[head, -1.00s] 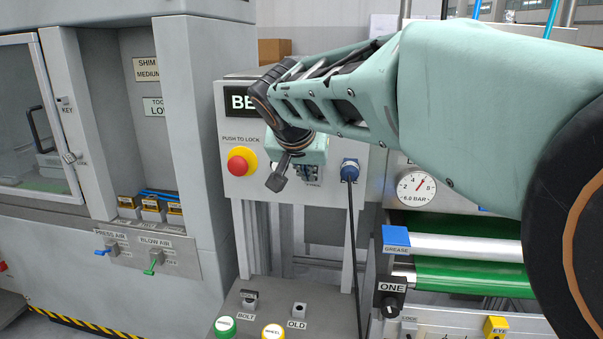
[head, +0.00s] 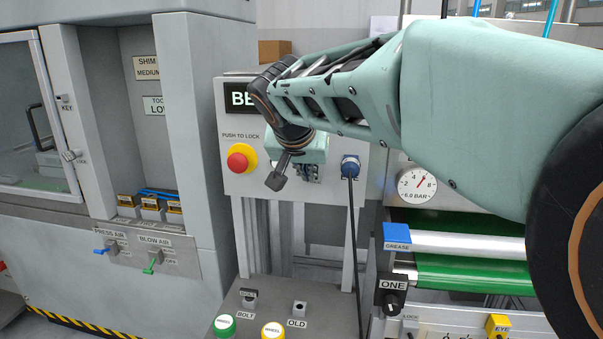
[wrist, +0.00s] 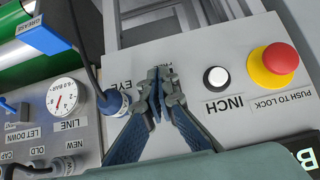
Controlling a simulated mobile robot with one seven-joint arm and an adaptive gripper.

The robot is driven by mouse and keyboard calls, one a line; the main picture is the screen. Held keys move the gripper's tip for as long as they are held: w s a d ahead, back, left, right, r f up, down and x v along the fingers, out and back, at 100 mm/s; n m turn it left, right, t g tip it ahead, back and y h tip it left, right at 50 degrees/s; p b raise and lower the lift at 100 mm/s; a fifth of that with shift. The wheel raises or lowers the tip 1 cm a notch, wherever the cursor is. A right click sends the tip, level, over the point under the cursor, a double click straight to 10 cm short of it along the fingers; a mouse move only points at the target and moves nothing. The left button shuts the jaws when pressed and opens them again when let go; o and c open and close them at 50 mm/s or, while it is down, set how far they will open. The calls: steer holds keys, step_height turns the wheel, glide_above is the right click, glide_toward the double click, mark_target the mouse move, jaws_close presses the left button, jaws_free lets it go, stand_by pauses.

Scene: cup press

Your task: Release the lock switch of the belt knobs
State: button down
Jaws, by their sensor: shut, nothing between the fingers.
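A small grey switch (head: 409,325) under a LOCK label sits low on the conveyor front, at the lower right of the head view. It is close to the black knob marked ONE (head: 393,302); the part below it is cut off by the picture edge. My gripper (head: 312,178) is in front of the grey button panel, well above and left of that switch. In the wrist view my gripper (wrist: 160,76) is shut with nothing held, its fingertips covering part of a label. The lock switch does not show in the wrist view.
The panel bears a red stop button (head: 240,158), a black INCH button (wrist: 216,78) with a white cap and a blue connector (head: 350,168) with a hanging black cable. A pressure gauge (head: 417,186) and green belt (head: 470,273) lie right. A lower console (head: 270,310) stands in front.

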steer(key=shift+s+f+b, duration=0.15)
steer(key=shift+f+b, duration=0.5)
steer(key=shift+b, duration=0.3)
steer(key=shift+f+b, duration=1.2)
steer(key=shift+b, duration=0.4)
steer(key=shift+f, duration=0.1)
